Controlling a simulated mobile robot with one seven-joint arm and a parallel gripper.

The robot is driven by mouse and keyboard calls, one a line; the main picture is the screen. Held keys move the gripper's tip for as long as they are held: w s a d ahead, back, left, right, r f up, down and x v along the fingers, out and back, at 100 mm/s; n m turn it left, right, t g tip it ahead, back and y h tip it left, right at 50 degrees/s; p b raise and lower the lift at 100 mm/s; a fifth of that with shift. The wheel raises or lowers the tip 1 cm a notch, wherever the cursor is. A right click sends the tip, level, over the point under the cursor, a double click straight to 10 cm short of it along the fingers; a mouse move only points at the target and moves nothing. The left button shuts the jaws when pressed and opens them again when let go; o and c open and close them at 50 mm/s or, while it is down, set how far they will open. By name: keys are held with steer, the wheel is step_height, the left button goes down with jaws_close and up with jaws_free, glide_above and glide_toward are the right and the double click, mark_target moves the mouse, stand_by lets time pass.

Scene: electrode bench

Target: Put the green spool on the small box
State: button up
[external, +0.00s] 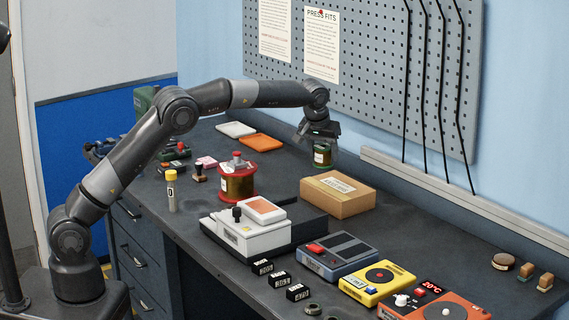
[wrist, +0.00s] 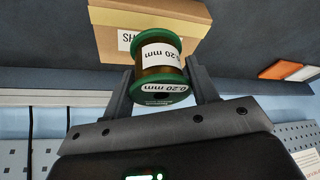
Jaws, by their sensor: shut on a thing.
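The green spool (external: 322,155) has green flanges, a copper-brown winding and white labels. My gripper (external: 318,140) is shut on it and holds it in the air, above and a little behind-left of the small box. In the wrist view the spool (wrist: 161,70) sits between the two fingers of my gripper (wrist: 160,85); its label reads 0.20 mm. The small box (external: 338,192) is a closed brown cardboard box with a white label, lying on the bench. In the wrist view the box (wrist: 112,35) shows beyond the spool, which covers part of it.
A larger red spool (external: 237,183) stands left of the box. A white device (external: 246,232) is in front of the box. Orange and white flat pieces (external: 256,143) lie at the back. The pegboard wall (external: 370,75) rises behind the bench.

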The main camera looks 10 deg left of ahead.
mark_target(326, 146)
steer(key=s+d+r, duration=0.3)
steer(key=s+d, duration=0.1)
steer(key=s, duration=0.3)
steer(key=w+f, duration=0.2)
steer(key=w, duration=0.1)
steer(key=w+a+f, duration=0.1)
steer(key=w+f, duration=0.1)
steer(key=w, duration=0.2)
steer(key=w+a+f, duration=0.1)
steer(key=w+f, duration=0.2)
steer(key=shift+w, duration=0.2)
steer(key=shift+f, duration=2)
steer(key=shift+f, duration=0.15)
steer(key=o, duration=1.4)
steer(key=v, duration=1.2)
steer(key=shift+a, duration=0.15)
